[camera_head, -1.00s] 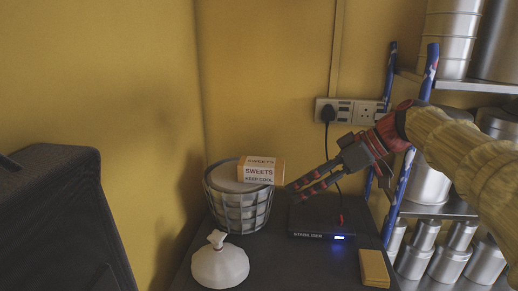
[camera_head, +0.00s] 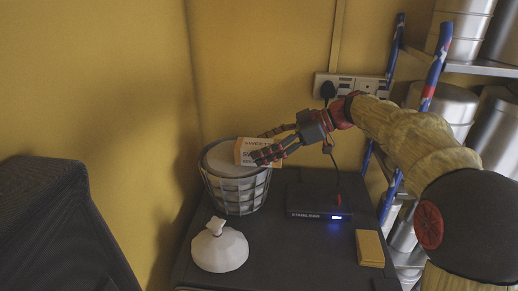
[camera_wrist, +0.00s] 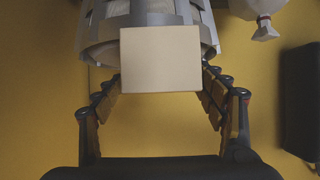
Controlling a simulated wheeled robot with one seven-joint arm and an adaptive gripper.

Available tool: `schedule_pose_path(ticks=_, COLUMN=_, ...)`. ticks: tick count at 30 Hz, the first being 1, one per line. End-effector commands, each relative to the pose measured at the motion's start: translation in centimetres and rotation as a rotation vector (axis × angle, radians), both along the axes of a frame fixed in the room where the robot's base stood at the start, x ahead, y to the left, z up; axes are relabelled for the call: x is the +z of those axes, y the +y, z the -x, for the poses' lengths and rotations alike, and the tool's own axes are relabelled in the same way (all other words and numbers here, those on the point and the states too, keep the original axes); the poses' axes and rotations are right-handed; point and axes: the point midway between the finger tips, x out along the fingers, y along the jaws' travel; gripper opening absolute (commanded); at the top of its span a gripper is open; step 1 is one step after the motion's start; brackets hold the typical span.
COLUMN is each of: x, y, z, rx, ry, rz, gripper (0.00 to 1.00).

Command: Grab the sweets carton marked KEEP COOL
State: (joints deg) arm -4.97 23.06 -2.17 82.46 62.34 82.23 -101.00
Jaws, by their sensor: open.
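The sweets carton (camera_head: 243,152) is a small orange and white box lying on top of the basket (camera_head: 236,192), at its right side. Its lettering is partly covered by my gripper in the head view. In the wrist view the carton shows a plain pale face (camera_wrist: 161,60). My gripper (camera_head: 262,145) is open, with one finger on the far side of the carton and one on the near side. In the wrist view the fingers (camera_wrist: 161,100) stand apart to the left and right of the carton's lower end, with visible gaps. I see no grip on it.
A white knotted bag (camera_head: 220,248) stands in front of the basket. A black stabiliser box (camera_head: 312,200) with a blue light and a yellow block (camera_head: 370,248) are to the right. Shelves with steel canisters (camera_head: 445,105) stand at the far right. A yellow wall is behind.

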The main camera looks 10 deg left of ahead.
Motion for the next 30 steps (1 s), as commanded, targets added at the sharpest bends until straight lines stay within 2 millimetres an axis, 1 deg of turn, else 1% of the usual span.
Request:
schedule_pose_path(ticks=1, x=-0.2, y=0.56, z=0.11, rx=0.002, ry=0.001, rz=0.0, gripper=0.71)
schedule_pose_path(ticks=4, x=-0.61, y=1.16, z=0.13, rx=0.001, ry=0.0, rz=0.001, gripper=0.71)
schedule_pose_path(ticks=11, x=-0.8, y=1.27, z=0.11, rx=0.0, ry=0.0, rz=0.001, gripper=0.71)
schedule_pose_path(ticks=12, x=-0.78, y=1.26, z=0.12, rx=0.0, ry=0.0, rz=0.001, gripper=0.7)
schedule_pose_path(ticks=30, x=-0.74, y=1.24, z=0.12, rx=-0.001, ry=-0.001, rz=0.001, gripper=0.36)
